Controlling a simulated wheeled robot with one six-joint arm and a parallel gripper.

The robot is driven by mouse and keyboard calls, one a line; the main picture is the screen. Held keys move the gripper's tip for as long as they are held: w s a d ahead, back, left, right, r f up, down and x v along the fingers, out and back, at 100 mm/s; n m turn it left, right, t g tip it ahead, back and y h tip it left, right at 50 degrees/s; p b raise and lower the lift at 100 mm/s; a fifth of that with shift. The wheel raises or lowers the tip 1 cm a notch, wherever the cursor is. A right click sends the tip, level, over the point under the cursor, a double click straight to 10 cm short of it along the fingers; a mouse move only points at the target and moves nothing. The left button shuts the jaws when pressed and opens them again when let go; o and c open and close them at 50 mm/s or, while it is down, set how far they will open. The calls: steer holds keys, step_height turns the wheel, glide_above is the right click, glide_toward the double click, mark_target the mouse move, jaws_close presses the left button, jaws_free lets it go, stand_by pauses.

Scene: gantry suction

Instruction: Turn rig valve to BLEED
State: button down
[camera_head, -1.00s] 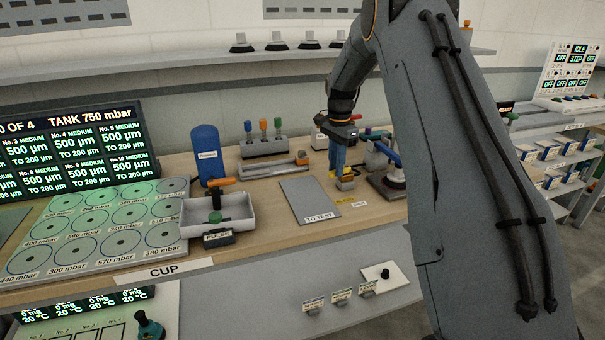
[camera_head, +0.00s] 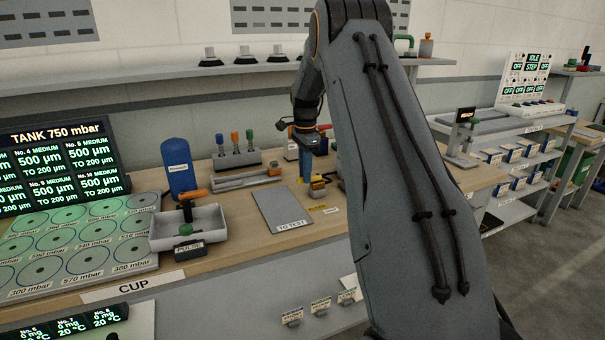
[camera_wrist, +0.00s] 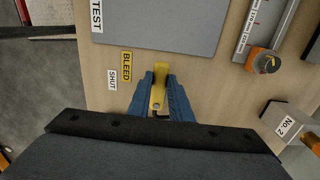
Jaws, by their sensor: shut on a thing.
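The rig valve's yellow handle (camera_wrist: 158,92) shows in the wrist view between the two blue fingers of my gripper (camera_wrist: 159,85). My gripper is shut on it. A yellow BLEED label (camera_wrist: 126,65) and a white SHUT label (camera_wrist: 112,79) lie on the bench just left of the handle in that view. In the head view my gripper (camera_head: 305,178) points down at the bench beside the yellow label (camera_head: 318,208). The valve body is largely hidden there by my gripper and arm.
A grey TO TEST mat (camera_head: 283,210) lies left of my gripper. Behind stand a blue tank (camera_head: 178,168) and a rack (camera_head: 237,158) of coloured-handled tools. A white tray (camera_head: 190,228) sits nearer the cup plate. My arm hides the bench to the right.

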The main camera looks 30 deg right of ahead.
steer(key=c, duration=1.6)
jaws_free()
steer(key=shift+d, duration=0.1)
steer(key=shift+r, duration=0.2)
step_height(320, 180, up, 7)
steer(key=shift+r+b, duration=0.2)
steer(key=shift+b, duration=0.8)
